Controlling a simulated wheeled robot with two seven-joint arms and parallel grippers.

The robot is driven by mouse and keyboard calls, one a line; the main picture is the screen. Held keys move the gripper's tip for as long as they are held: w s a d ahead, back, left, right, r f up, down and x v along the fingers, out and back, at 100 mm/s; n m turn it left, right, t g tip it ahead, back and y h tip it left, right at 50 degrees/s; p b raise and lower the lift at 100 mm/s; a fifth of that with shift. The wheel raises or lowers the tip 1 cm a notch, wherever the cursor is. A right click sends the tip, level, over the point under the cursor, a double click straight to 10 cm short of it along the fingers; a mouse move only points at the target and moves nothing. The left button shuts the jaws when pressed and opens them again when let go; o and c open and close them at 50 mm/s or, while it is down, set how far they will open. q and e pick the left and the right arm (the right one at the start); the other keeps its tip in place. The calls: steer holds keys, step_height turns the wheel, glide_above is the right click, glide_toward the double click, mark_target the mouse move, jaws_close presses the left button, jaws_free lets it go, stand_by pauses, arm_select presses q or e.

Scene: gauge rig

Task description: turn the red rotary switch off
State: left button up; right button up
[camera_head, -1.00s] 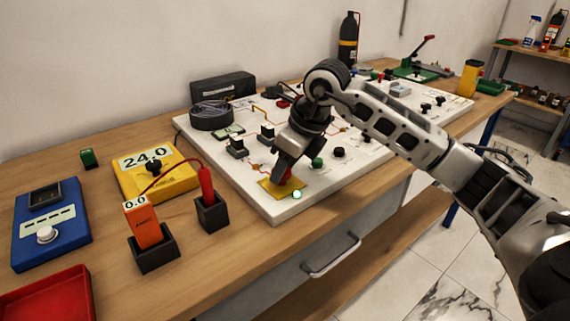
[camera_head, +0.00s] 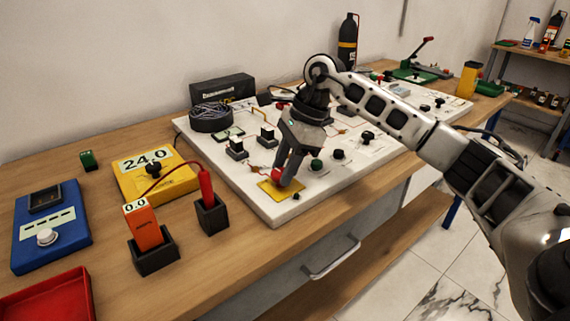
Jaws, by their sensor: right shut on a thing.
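The red rotary switch (camera_head: 277,175) sits on a yellow plate (camera_head: 268,188) at the near corner of the white board (camera_head: 259,206). My right gripper (camera_head: 284,178) points down over it and is shut on its knob. The fingers hide part of the knob, so its exact angle is hard to tell. A small lamp (camera_head: 296,196) at the plate's near right edge is dark. My left gripper is not in view.
A green button (camera_head: 316,164) and a black knob (camera_head: 338,154) stand on the board just right of the gripper. To the left are a black holder (camera_head: 212,217) with a red probe, an orange meter (camera_head: 142,224) and a yellow meter (camera_head: 137,184).

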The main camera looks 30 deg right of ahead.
steer(key=n, duration=0.1)
steer(key=n+g, duration=0.1)
steer(key=n, duration=0.1)
steer(key=n+g, duration=0.1)
steer(key=n, duration=0.1)
steer(key=shift+w+r, duration=0.1)
steer(key=shift+w, duration=0.15)
steer(key=n+g, duration=0.1)
steer(key=n, duration=0.1)
steer(key=shift+w+n, duration=0.1)
steer(key=shift+n, duration=0.6)
steer(key=shift+h, duration=0.3)
steer(key=o, duration=1)
